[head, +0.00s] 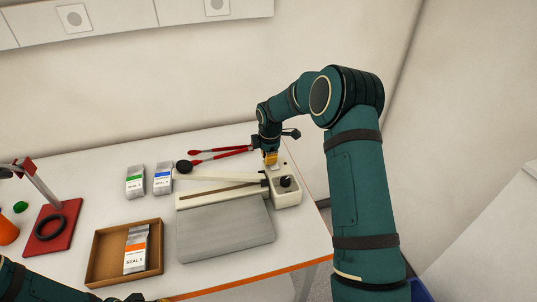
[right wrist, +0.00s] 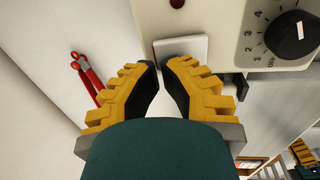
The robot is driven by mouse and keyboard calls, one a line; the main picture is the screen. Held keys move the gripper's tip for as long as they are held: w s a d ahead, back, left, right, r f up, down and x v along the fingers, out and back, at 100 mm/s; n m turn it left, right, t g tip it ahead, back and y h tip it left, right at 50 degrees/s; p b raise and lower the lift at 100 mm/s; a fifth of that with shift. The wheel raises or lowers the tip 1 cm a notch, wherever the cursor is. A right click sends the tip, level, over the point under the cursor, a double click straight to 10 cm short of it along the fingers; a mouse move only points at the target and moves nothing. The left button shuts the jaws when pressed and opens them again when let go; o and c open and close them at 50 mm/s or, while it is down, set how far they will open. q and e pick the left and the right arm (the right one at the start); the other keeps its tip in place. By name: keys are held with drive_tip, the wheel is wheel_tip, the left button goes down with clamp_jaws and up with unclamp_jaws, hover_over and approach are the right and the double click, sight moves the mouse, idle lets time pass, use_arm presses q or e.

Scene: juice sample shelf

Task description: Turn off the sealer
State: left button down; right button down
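The sealer (head: 286,196) is a cream-white unit with a lever arm and a grey plate, at the right side of the table. In the right wrist view, its casing (right wrist: 222,18) carries a numbered black dial (right wrist: 292,38) with "OFF" lettering, a white square switch-like part (right wrist: 183,47) and a small dark red lamp (right wrist: 177,3). My right gripper (right wrist: 161,66) is partly open and empty, its fingertips close together at the white part's near edge. It sits at the sealer's back end in the head view (head: 271,160). I cannot tell whether they touch. My left gripper (head: 137,298) is mostly cut off at the bottom edge.
Red-handled tongs (head: 221,153) lie behind the sealer. Two pouches (head: 163,179) stand left of it. A brown tray (head: 97,277) holds an orange-striped pouch (head: 136,249). A red stand (head: 57,228) is at the far left. The wall is close behind.

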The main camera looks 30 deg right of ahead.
drive_tip(key=shift+f+b, duration=0.7)
drive_tip(key=shift+b, duration=0.05)
drive_tip(key=shift+r+p, duration=0.15)
drive_tip(key=shift+p, duration=0.15)
drive_tip(key=shift+w+r+p, duration=0.15)
drive_tip(key=shift+r+p, duration=0.15)
drive_tip(key=shift+r, duration=0.35)
